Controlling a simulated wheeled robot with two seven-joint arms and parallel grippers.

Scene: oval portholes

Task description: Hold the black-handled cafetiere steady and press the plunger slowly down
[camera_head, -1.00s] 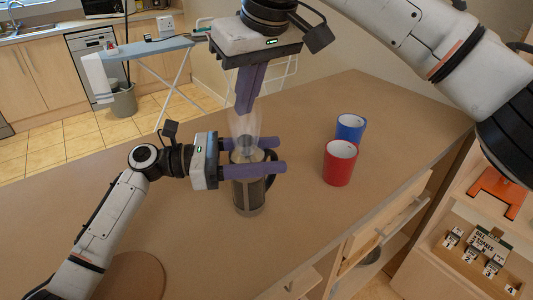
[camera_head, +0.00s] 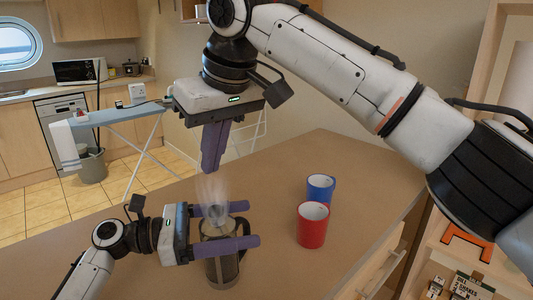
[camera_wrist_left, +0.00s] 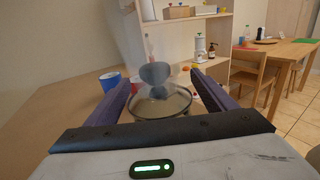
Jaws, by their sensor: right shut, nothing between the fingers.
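The black-handled cafetiere (camera_head: 222,268) stands upright on the brown counter, with a dark plunger knob (camera_head: 217,214) above its lid (camera_head: 212,229). Pale steam rises around the knob. My left gripper (camera_head: 253,227) comes in level from the left, shut on the cafetiere, one finger on each side just under the lid. In the left wrist view, the lid (camera_wrist_left: 172,108) and the blurred knob (camera_wrist_left: 154,75) show between the fingers. The black handle (camera_head: 242,228) is partly hidden by the near finger. My right gripper (camera_head: 210,171) is shut and empty, pointing down above the knob, apart from it.
A red mug (camera_head: 312,230) and a blue mug (camera_head: 320,188) stand on the counter (camera_head: 365,175) to the right of the cafetiere. The blue mug also shows in the left wrist view (camera_wrist_left: 110,82). Shelves stand beyond the counter's right edge. Counter around the mugs is clear.

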